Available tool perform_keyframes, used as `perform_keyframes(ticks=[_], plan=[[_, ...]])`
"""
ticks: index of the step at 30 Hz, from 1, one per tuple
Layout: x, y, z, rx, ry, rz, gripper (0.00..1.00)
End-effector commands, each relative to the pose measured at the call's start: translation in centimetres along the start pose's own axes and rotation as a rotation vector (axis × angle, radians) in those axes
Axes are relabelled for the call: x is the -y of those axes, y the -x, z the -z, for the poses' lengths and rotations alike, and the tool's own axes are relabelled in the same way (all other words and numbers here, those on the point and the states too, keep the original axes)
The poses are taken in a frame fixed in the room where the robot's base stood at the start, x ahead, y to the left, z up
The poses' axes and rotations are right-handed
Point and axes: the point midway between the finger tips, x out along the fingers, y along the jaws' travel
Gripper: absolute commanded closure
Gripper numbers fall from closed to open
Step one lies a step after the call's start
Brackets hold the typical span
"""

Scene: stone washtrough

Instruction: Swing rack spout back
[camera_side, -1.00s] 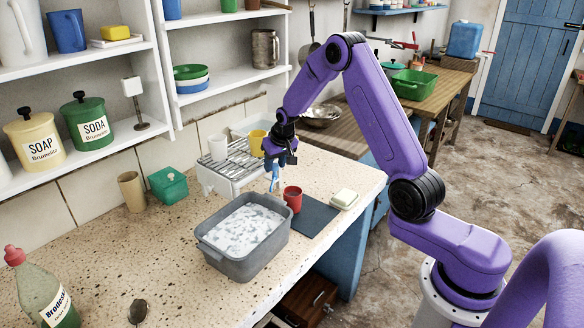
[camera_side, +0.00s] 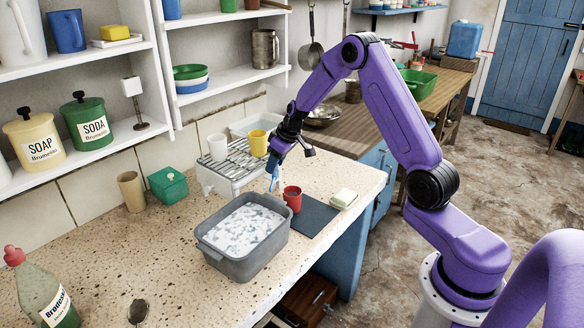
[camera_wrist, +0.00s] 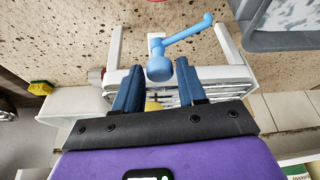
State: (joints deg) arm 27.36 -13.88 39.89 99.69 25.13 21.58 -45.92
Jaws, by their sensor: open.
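The dish rack (camera_side: 222,181) is white with a wire top and stands on the stone counter behind the grey basin. Its light blue spout (camera_side: 273,181) shows at the rack's right front in the side view. In the wrist view, the spout (camera_wrist: 186,31) has a round knob and a thin arm reaching up and right, toward the basin. My gripper (camera_wrist: 158,67) is open, with its two blue fingers on either side of the knob; whether they touch it I cannot tell. In the side view, my gripper (camera_side: 273,164) is tilted just above the spout, partly hiding the rack's right end.
The grey basin (camera_side: 243,267) with foamy water stands in front. A white cup (camera_side: 217,147) and a yellow mug (camera_side: 259,142) stand on the rack.

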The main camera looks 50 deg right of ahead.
Motion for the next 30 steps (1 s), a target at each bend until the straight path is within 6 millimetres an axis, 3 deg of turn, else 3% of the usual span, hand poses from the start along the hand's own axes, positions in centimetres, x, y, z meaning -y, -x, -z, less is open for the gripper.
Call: perform_keyframes(ticks=[8, 30], plan=[[-0.2, 0.0, 0.0, -0.001, 0.187, 0.079, 0.59], [-1.2, 12.7, 0.2, -0.004, 0.193, 0.077, 0.59]])
